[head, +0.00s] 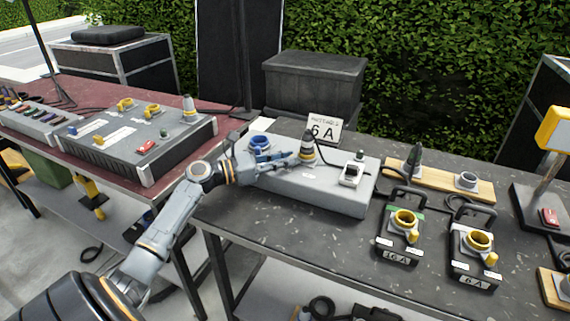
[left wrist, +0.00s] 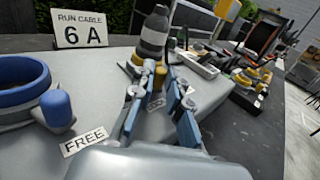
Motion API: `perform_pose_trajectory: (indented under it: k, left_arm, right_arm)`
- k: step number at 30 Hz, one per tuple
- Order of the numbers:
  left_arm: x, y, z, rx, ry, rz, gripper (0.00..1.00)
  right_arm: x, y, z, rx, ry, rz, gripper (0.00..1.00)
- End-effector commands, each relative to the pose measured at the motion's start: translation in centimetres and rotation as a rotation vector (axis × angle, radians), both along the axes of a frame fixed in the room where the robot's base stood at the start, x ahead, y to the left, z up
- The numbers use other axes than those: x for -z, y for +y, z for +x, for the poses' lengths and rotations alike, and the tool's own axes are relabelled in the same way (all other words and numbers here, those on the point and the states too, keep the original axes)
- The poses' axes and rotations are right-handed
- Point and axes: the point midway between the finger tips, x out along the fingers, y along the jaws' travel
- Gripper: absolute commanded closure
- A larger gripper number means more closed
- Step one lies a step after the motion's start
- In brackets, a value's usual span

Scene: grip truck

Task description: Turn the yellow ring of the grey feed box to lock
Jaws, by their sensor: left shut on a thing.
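The grey feed box (head: 330,194) lies on the dark table. A grey-and-black plug (head: 308,139) stands upright in its socket, with the yellow ring (head: 307,158) around the plug's base. In the left wrist view the plug (left wrist: 154,38) rises just beyond the fingers, and part of the yellow ring (left wrist: 160,76) shows at its foot. My left gripper (head: 296,161) reaches in low from the left and is shut on the yellow ring; its fingers (left wrist: 155,92) partly hide the ring. The exact contact and the ring's lock marks are not clear. My right gripper is not in view.
A blue socket (head: 259,143) labelled FREE sits on the box's left, close to my gripper. A "6 A" card (head: 324,129) stands behind. Two black connector boxes (head: 399,236) (head: 475,254) and a wooden board (head: 440,180) stand right.

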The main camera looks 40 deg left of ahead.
Motion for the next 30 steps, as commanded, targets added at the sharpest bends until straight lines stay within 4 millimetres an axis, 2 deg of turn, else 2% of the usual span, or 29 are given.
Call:
perform_pose_trajectory:
  k: [10,11,14,25,30]
  left_arm:
    - [0.1,0.0,0.0,0.002,0.002,0.001,1.00]
    - [0.1,0.0,0.0,0.002,0.002,0.001,0.82]
    - [0.1,0.0,0.0,0.002,0.002,0.001,0.62]
    - [0.1,0.2,-0.3,0.002,0.002,0.001,0.61]
    - [0.2,1.4,-2.3,0.000,0.004,0.001,0.61]
  right_arm:
    - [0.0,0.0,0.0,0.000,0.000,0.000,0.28]
    - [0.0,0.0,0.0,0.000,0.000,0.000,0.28]
    - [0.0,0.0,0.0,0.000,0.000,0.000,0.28]
    - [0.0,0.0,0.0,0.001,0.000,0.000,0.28]
    - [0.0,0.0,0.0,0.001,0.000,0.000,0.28]
